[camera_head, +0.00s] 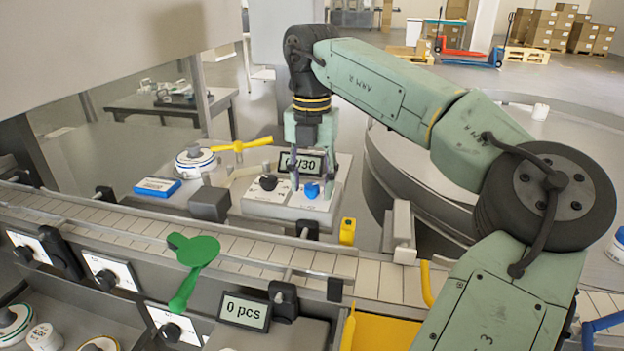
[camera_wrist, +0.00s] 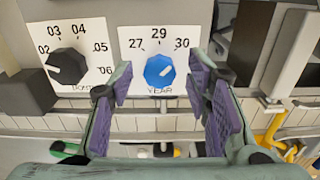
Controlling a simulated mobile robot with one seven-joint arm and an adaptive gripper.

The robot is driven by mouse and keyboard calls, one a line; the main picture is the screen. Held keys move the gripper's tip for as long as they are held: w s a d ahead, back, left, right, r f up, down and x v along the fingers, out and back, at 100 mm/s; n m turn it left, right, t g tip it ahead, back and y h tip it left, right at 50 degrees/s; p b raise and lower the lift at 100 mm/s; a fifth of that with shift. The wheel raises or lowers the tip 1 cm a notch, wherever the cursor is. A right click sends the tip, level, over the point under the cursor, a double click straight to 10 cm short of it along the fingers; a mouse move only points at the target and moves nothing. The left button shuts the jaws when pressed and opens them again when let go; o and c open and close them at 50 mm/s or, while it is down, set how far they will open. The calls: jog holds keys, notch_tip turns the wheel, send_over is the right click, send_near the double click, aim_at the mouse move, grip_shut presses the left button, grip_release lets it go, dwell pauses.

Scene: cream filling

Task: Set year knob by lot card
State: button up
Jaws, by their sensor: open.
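The blue year knob (camera_head: 311,190) is on a light box under my gripper (camera_head: 312,180), which points down and is open. In the wrist view the year knob (camera_wrist: 159,72) lies between the purple-padded fingers (camera_wrist: 160,85), with a gap on both sides. Its white plate is marked 27, 29, 30 and YEAR; its pointer direction is unclear. The black month knob (camera_wrist: 67,66) is left of it, with marks 02 to 06. The display (camera_head: 300,161) behind the knobs ends in "/30"; my fingers partly cover its first digits. I cannot identify a lot card for certain.
A blue-and-white block (camera_head: 157,186) lies left of the knob box. The slatted conveyor (camera_head: 120,222) runs in front, with a green paddle (camera_head: 194,250) and a "0 pcs" display (camera_head: 244,310).

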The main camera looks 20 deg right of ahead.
aim_at(312, 186)
notch_tip(312, 186, up, 8)
jog(key=shift+f, duration=0.2)
dwell(0.4)
dwell(0.4)
